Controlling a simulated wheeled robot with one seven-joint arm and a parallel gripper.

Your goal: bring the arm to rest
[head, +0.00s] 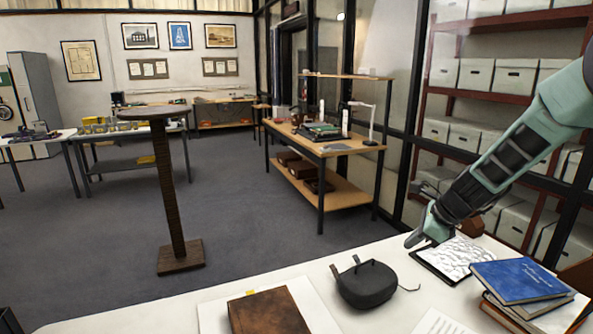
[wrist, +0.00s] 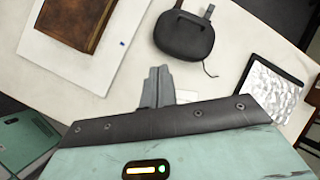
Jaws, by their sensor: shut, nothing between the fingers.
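My arm reaches in from the right in the head view. My gripper (head: 413,242) hangs above the white table (head: 330,262), between a dark rounded case (head: 366,284) and a framed white crumpled sheet (head: 456,259). In the wrist view my gripper (wrist: 158,72) has its fingers together, with nothing between them. The dark case (wrist: 184,38) lies ahead of the fingertips there, apart from them.
A brown leather book (head: 268,312) lies at the table's front. Blue and brown books (head: 518,281) are stacked at the right. Shelves with archival boxes (head: 513,76) stand behind my arm. A round-topped pedestal (head: 168,185) stands on open floor (head: 240,215).

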